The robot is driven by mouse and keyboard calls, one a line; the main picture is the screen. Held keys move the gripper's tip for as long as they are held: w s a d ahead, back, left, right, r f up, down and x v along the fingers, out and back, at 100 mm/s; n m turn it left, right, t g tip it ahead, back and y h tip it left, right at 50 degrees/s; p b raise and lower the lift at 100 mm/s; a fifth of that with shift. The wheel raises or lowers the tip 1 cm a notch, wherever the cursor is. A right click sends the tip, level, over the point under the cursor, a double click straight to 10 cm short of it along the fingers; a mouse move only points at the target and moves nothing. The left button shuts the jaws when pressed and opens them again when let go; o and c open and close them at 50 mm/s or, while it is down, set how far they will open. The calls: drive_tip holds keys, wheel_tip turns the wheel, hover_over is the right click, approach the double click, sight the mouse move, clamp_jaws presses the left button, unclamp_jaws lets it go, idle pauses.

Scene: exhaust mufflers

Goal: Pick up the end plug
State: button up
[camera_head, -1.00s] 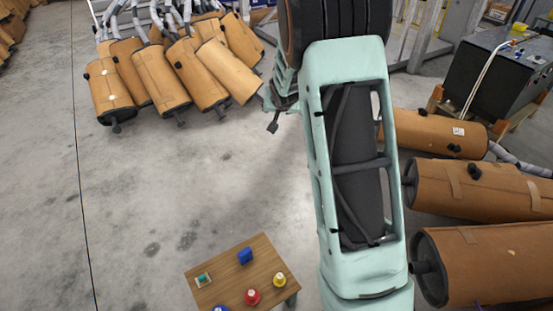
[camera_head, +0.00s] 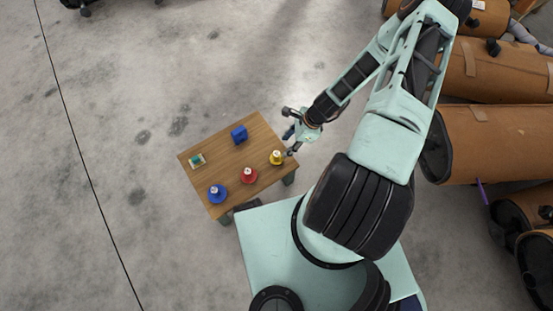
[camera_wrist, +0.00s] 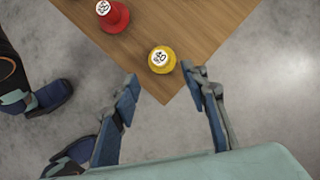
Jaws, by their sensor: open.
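A small wooden table (camera_head: 222,166) stands on the floor and carries several small objects. A yellow knob-shaped piece with a white marked top (camera_head: 277,157) is near its right corner. A red one (camera_head: 249,175) and a blue one (camera_head: 217,193) of like shape stand in a row to its left. I cannot tell which piece is the end plug. My gripper (camera_head: 291,143) is at the table's right edge, open and empty. In the wrist view, the yellow piece (camera_wrist: 162,60) lies just beyond and between the fingertips (camera_wrist: 160,76), apparently untouched; the red piece (camera_wrist: 113,16) is at upper left.
A blue block (camera_head: 239,134) and a small teal piece on a pale base (camera_head: 196,160) are on the table's far side. Large brown mufflers (camera_head: 500,145) lie on the right. The concrete floor left of the table is clear.

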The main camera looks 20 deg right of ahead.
sight(278, 154)
drive_tip(key=b+x, duration=0.3)
drive_tip(key=x, duration=0.7)
clamp_jaws()
